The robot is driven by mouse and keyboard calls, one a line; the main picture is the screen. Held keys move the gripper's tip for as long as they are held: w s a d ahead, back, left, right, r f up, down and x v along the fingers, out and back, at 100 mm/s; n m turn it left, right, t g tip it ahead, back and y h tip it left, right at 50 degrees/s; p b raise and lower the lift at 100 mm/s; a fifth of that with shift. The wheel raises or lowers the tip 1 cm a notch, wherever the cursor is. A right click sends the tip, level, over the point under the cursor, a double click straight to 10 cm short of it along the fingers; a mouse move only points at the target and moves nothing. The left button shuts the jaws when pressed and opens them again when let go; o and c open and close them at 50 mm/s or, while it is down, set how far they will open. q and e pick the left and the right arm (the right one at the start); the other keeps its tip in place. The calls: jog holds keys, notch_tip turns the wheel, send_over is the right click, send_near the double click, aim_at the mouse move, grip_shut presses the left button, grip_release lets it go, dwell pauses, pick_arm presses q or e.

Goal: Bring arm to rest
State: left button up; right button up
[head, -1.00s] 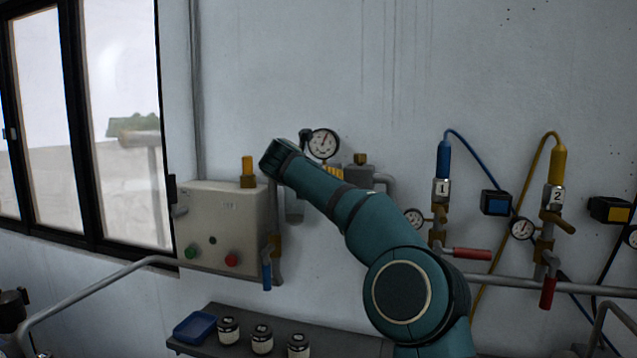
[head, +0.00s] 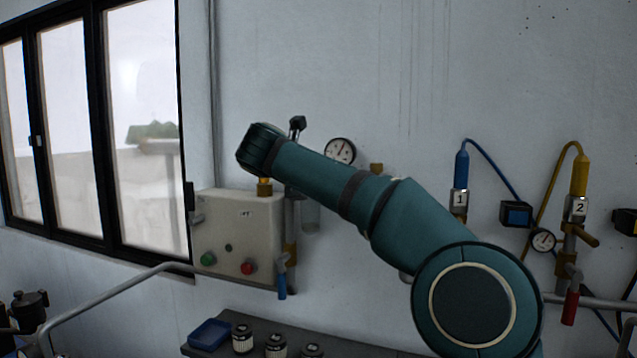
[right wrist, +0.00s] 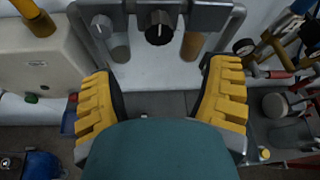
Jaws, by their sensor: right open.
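My right arm (head: 330,180), teal with dark bands, comes in from the lower right of the head view and reaches up and left across the wall. Its far end is in front of the pipework above the grey control box (head: 238,232). The right gripper itself is hidden in the head view. In the right wrist view, the right gripper (right wrist: 161,95) shows two yellow ribbed fingers spread wide apart. Nothing is held between them. A teal part of my arm fills the bottom middle there. My left gripper is not in view.
A pressure gauge (head: 340,151) is close behind the arm. Numbered valves with blue (head: 461,170) and yellow (head: 579,175) hoses are at right. A shelf (head: 330,335) below holds a blue tray (head: 209,334) and jars. A rail (head: 110,295) crosses the lower left; upper wall is clear.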

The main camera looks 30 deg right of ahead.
dwell(0.4)
jog(key=w+a+f+n+t, duration=0.2)
jog(key=w+a+f+n, duration=0.15)
jog(key=f+n, duration=0.4)
jog(key=w+a+f+n+t, duration=0.2)
jog(key=w+f+n, duration=0.3)
jog(key=f, duration=0.5)
jog(key=s+a+f+n+t+y, duration=0.1)
jog(key=a+f+n+y, duration=0.4)
jog(key=f, duration=0.5)
jog(key=a+f+n+y, duration=0.2)
jog(key=a+f+n, duration=0.1)
jog(key=f+n, duration=0.65)
jog(key=s+a+f+n+g+y, duration=0.2)
jog(key=s+a+f+n, duration=0.15)
jog(key=s+f, duration=0.4)
jog(key=s+a+f+n+g+y, duration=0.2)
jog(key=s+f+n+g, duration=0.15)
jog(key=s+f, duration=0.45)
jog(key=s+a+f+n+g+y, duration=0.2)
jog(key=s+a+f+n+y, duration=0.15)
jog(key=s+f, duration=0.5)
jog(key=s+f+n+g, duration=0.2)
jog(key=s, duration=0.4)
jog(key=s+a+f+n+g, duration=0.1)
jog(key=s+f+n+g, duration=0.1)
jog(key=s, duration=0.5)
jog(key=shift+a+f+n, duration=0.25)
jog(key=shift+f+n, duration=0.3)
jog(key=shift+n, duration=0.1)
